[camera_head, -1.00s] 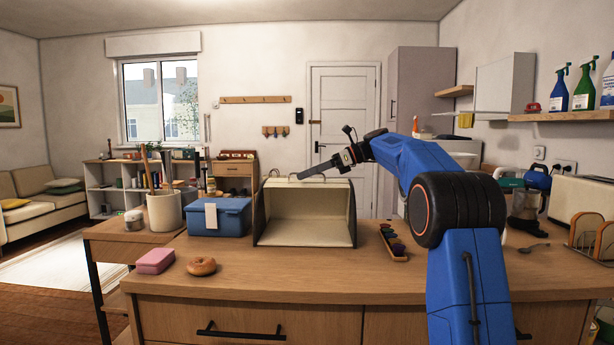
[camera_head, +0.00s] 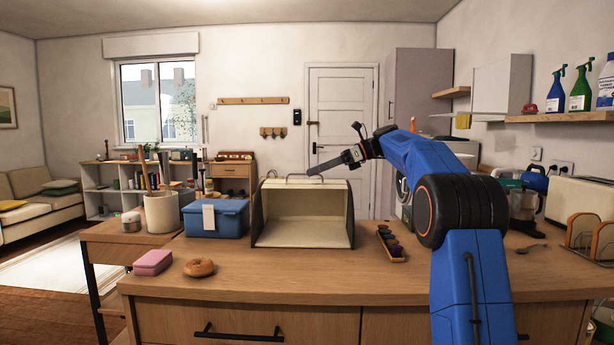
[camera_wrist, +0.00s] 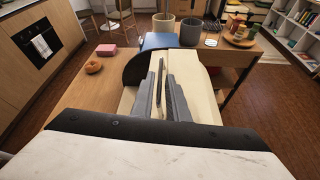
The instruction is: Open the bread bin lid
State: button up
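The bread bin (camera_head: 300,240) stands on the wooden counter with its front open, and its empty cream inside faces me. Its lid is up at the top, with a thin metal handle (camera_head: 292,177) along the upper edge. My gripper (camera_head: 312,172) is just above the bin's top right, by the right end of the handle. In the wrist view the fingers of my gripper (camera_wrist: 161,92) are apart over the cream top of the bin (camera_wrist: 190,75). A dark bar, seemingly the handle (camera_wrist: 162,80), shows between them; I cannot tell whether they touch it.
A blue box (camera_head: 216,218) stands left of the bin, with a utensil crock (camera_head: 161,213) beyond it. A pink box (camera_head: 153,262) and a bagel (camera_head: 199,267) lie at the front left. A tray of small cups (camera_head: 391,245) is right of the bin. The counter's front middle is clear.

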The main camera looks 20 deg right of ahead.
jog(key=v, duration=1.3)
jog(key=shift+d+r, duration=0.1)
